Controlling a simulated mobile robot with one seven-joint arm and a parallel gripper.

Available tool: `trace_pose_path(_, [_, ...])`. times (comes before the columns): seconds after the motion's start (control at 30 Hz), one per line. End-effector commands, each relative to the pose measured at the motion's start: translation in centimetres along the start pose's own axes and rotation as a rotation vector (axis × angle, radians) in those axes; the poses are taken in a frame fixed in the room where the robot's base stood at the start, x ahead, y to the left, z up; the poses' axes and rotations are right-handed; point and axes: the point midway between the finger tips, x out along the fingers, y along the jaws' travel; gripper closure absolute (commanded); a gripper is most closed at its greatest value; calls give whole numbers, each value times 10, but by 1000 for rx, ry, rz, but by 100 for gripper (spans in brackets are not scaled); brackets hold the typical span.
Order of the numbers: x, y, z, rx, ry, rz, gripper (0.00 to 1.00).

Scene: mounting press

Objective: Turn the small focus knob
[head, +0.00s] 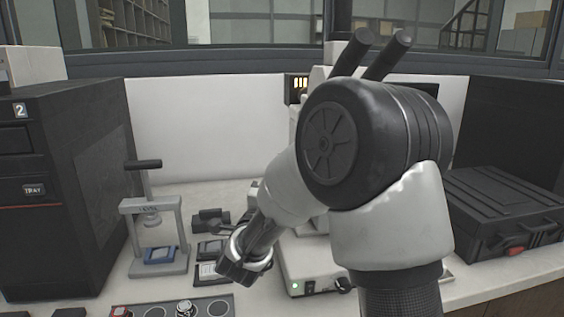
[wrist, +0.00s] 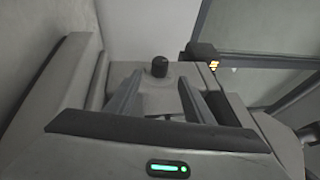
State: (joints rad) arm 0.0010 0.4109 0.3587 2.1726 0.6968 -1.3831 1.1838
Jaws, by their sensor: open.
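In the head view my arm covers most of a pale microscope, whose base (head: 308,262) and two black eyepieces (head: 372,52) show around it. My gripper (head: 240,270) is left of the base and pointed down the picture. In the wrist view its two grey fingers (wrist: 160,80) are open with a gap between them. A small black knob (wrist: 160,66) on a pale grey body shows in that gap, just beyond the fingertips. The fingers do not appear to touch it. I cannot tell if it is the small focus knob. In the head view that knob is hidden.
A small press (head: 155,225) stands left of my gripper, with dark small items (head: 212,248) between them. A black case (head: 505,212) lies on the right. A dark cabinet (head: 60,180) stands on the left. Round recesses (head: 185,308) lie in front.

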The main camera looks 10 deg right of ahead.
Motion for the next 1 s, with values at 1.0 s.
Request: trace_pose_path(1.0, [112, 0, 0, -2, -2, 1, 59])
